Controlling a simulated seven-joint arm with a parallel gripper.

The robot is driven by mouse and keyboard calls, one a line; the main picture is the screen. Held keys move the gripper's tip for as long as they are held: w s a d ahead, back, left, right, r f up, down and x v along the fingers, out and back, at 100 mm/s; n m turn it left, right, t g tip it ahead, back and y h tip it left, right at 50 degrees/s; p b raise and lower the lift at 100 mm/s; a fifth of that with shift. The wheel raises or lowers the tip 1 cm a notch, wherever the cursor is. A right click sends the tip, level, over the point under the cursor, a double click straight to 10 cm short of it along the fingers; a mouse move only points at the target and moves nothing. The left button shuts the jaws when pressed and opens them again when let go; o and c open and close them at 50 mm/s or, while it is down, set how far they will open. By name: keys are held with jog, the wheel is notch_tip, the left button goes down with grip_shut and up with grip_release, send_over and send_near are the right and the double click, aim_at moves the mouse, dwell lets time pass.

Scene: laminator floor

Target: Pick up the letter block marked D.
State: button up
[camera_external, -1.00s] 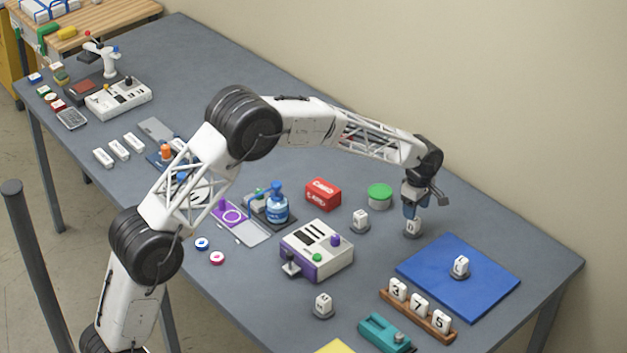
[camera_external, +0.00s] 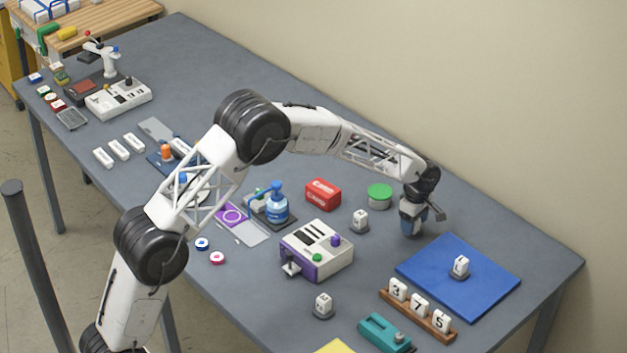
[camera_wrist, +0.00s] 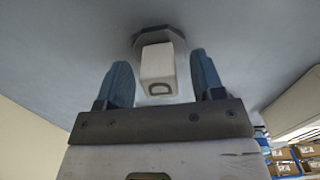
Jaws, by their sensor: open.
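The white letter block marked D (camera_wrist: 158,75) stands on a dark base (camera_wrist: 157,35) in the wrist view, its letter facing the camera. My gripper (camera_wrist: 163,80) is open, with one blue finger on each side of the block and a visible gap at each side. In the external view my gripper (camera_external: 412,225) is low over the table behind the blue mat and hides the block, with the dark base just showing under it.
A blue mat (camera_external: 430,285) with another letter block (camera_external: 460,266) lies in front of my gripper. A further block (camera_external: 360,220), a green-lidded tin (camera_external: 380,194) and a red box (camera_external: 323,193) stand to the left. A wooden rack (camera_external: 440,333) holds number blocks.

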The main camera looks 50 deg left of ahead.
jog(key=shift+f, duration=0.25)
jog(key=shift+c, duration=0.4)
grip_shut()
jog(key=shift+r, duration=0.15)
jog(key=shift+r, duration=0.75)
notch_tip(320, 180, up, 2)
jog(key=s, duration=0.5)
jog(key=s+a+r, duration=0.1)
jog(key=s, duration=1)
jog(key=shift+a+r, duration=0.15)
jog(key=shift+a, duration=0.1)
